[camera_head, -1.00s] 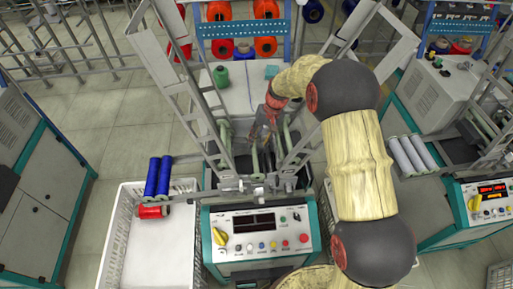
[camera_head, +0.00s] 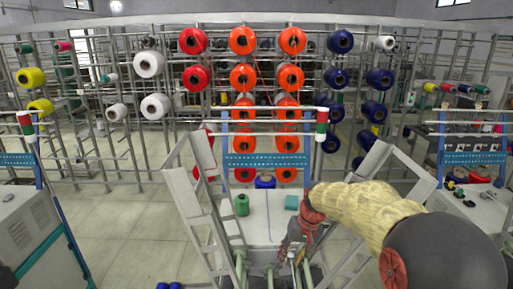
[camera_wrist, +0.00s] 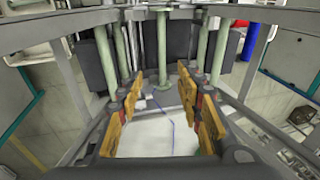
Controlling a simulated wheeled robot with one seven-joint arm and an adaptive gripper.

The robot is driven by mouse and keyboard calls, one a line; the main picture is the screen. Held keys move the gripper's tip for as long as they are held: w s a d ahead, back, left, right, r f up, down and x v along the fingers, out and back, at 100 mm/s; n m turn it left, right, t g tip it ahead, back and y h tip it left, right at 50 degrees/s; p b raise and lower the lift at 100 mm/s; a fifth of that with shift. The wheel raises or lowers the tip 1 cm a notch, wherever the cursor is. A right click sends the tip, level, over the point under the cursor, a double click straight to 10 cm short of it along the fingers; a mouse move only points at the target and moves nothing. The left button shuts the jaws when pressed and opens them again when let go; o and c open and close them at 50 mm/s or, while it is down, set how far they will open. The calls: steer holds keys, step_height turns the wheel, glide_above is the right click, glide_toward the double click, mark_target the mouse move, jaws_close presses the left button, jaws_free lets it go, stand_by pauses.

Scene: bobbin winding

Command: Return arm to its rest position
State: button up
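My arm comes in from the right in the head view. My gripper (camera_head: 292,255) hangs over the winding machine, between its two slanted grey frames. In the wrist view my gripper (camera_wrist: 160,105) has its orange-padded fingers wide apart, with nothing held between them. Pale green tubes (camera_wrist: 161,50) of the machine stand just beyond the fingers. A pale machine surface (camera_wrist: 158,135) shows between the pads.
Slanted frames (camera_head: 207,205) stand close on both sides of my gripper. A green cone (camera_head: 242,204) and a teal block (camera_head: 291,202) rest on the machine top. Behind is a rack with red, orange and blue spools (camera_head: 337,77). Open floor (camera_head: 120,225) lies to the left.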

steer(key=s+d+r+t+h, duration=0.1)
steer(key=s+d+r+t, duration=0.15)
steer(key=s+r, duration=0.65)
steer(key=s+d+r+t+h, duration=0.1)
steer(key=s+d+r, duration=0.3)
steer(key=s, duration=1)
steer(key=s+d+t, duration=0.1)
steer(key=s, duration=0.7)
steer(key=shift+s+r, duration=0.2)
steer(key=shift+s, duration=0.15)
steer(key=shift+d, duration=0.1)
steer(key=shift+c, duration=0.6)
